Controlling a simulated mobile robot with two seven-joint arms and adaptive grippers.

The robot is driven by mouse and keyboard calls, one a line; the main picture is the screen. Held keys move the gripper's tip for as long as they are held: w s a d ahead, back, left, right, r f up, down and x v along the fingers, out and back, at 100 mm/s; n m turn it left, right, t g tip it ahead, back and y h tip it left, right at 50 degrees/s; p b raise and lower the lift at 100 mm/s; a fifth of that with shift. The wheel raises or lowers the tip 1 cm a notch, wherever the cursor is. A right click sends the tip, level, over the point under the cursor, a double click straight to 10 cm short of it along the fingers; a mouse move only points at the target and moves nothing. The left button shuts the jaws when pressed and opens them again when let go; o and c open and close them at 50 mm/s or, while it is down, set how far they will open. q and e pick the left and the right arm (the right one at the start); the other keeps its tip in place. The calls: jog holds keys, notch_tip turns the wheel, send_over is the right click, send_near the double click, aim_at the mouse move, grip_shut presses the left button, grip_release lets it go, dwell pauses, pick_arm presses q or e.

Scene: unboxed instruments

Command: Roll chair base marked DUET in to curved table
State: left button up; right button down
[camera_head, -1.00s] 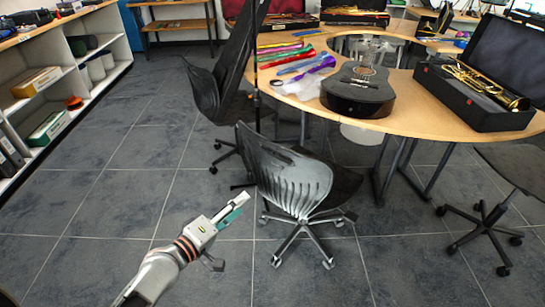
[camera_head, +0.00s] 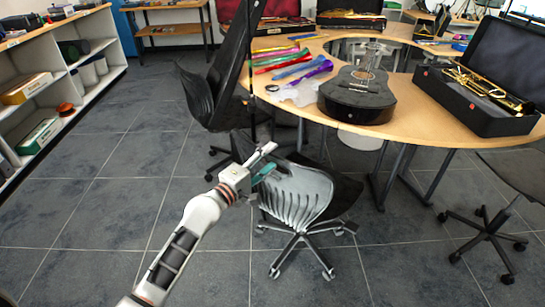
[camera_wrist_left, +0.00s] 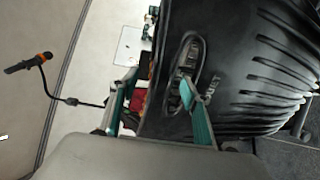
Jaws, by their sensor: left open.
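The near chair, with a ribbed dark grey shell (camera_head: 298,198), stands on a silver star base with casters (camera_head: 303,250) in front of the curved wooden table (camera_head: 432,120). Its backrest faces me. My left gripper (camera_head: 266,160) is open at the top left of that backrest. In the left wrist view my left gripper (camera_wrist_left: 158,82) has its teal fingers apart, around the backrest's edge, one finger over the slotted handle of the black backrest (camera_wrist_left: 250,75). My right gripper is not in view.
A tall black chair (camera_head: 212,90) stands behind at the left. Another chair (camera_head: 490,230) is at the right. A black guitar (camera_head: 357,95) and a trumpet case (camera_head: 480,100) lie on the table. Shelves (camera_head: 85,85) line the left wall. Tiled floor is clear at lower left.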

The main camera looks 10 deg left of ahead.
aim_at(272, 156)
pick_arm(q)
jog(key=shift+x, duration=1.6)
jog(key=shift+c, duration=0.3)
